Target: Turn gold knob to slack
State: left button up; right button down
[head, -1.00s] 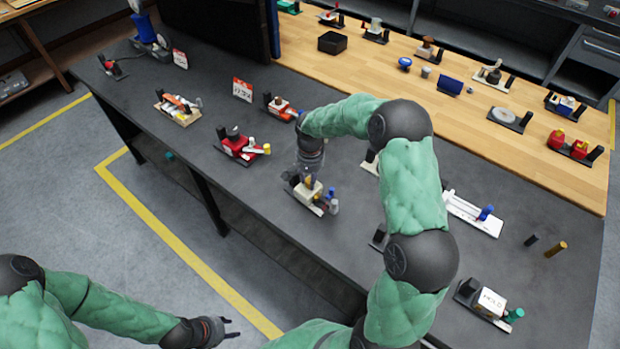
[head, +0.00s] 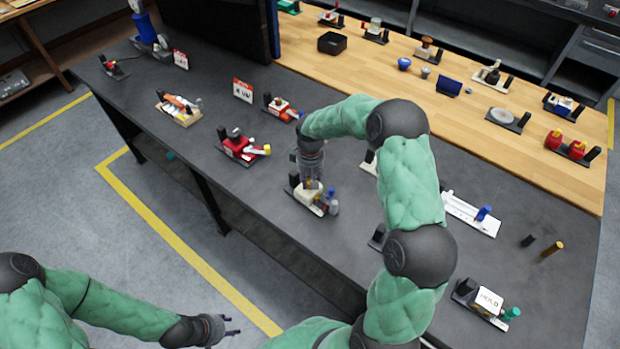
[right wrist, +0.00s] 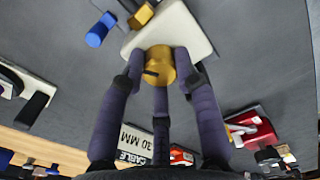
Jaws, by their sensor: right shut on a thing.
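The gold knob (right wrist: 158,60) sits on a cream-white block (right wrist: 178,30) in the right wrist view. A dark pointer mark shows on its face. My right gripper (right wrist: 158,78) has its fingers around the knob, shut on it. In the head view, the right gripper (head: 312,184) reaches down from above onto the cream block (head: 306,196) and hides the knob. A blue cylinder (right wrist: 97,35) stands at the block's side. My left gripper (head: 230,328) is low at the left, off the table, with its fingers apart and empty.
A red device (head: 240,148) stands to the left on the dark table. A white slide device (head: 470,214) and a gold post (head: 552,249) stand to the right. A white block marked HOLD (head: 488,300) is near the front right.

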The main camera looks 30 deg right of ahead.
jog(key=n+p, duration=0.1)
jog(key=n, duration=0.3)
jog(key=shift+n, duration=0.3)
jog(key=shift+n+p, duration=0.4)
jog(key=shift+n, duration=1.4)
jog(key=c, duration=0.9)
grip_release()
notch_tip(320, 180, up, 12)
